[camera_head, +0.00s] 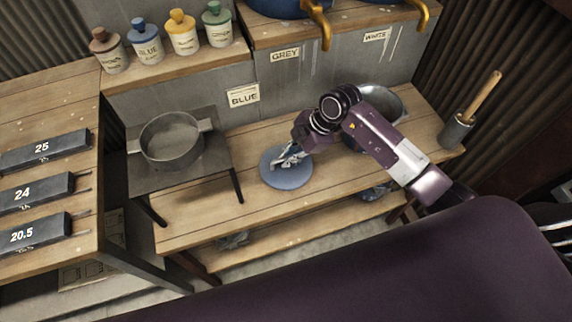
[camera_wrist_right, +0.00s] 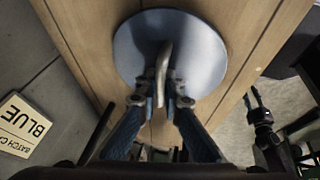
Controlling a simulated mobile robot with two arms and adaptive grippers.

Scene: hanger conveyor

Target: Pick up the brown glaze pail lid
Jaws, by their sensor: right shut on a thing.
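A round, blue-grey lid (camera_head: 275,179) is at the middle of the wooden bench. It also shows in the right wrist view (camera_wrist_right: 205,55), with a curved handle (camera_wrist_right: 163,62) on top. It looks blue-grey, not brown, and no brown pail lid can be made out. My right gripper (camera_head: 288,156) reaches down from above, and its fingers (camera_wrist_right: 168,98) are shut on the handle. The lid lies flat at or just above the bench; I cannot tell if it touches.
A grey pot (camera_head: 171,147) sits on a dark stand (camera_head: 146,184) left of the lid. A metal bowl (camera_head: 386,103) is partly behind my right arm. A pestle and mortar (camera_head: 458,131) stand at the right. Several capped bottles (camera_head: 182,37) line the back shelf.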

